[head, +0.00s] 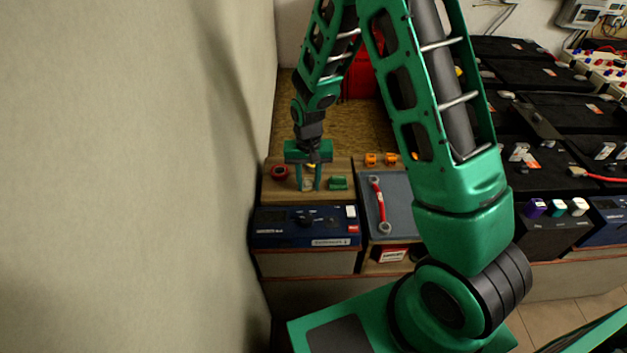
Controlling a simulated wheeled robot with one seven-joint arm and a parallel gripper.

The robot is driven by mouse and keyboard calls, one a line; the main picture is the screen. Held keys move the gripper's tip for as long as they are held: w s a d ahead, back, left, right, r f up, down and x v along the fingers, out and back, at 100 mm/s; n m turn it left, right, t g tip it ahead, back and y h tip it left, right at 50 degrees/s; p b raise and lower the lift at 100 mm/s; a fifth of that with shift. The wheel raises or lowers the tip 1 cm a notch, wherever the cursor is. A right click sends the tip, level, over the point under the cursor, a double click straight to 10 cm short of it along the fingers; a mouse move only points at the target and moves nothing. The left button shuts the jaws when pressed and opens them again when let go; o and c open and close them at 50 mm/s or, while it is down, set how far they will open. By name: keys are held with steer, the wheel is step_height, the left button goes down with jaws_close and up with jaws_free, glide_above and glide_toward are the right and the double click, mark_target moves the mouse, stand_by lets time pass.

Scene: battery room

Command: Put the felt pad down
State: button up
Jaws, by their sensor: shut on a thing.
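My gripper (308,186) points down over a wooden board (284,195) at the left of the bench. Its two green fingers are shut on a small pale thing (308,183), which seems to be the felt pad. The pad is mostly hidden between the fingers and very small in this view. I cannot tell whether it touches the board or hangs just above it.
A dark red ring (279,172) lies left of my gripper and a green block (338,183) close to its right. A blue device (305,228) stands in front. Black batteries (515,75) fill the right. A wall (130,170) borders the left.

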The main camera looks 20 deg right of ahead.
steer(key=o, duration=1)
steer(key=shift+f, duration=0.1)
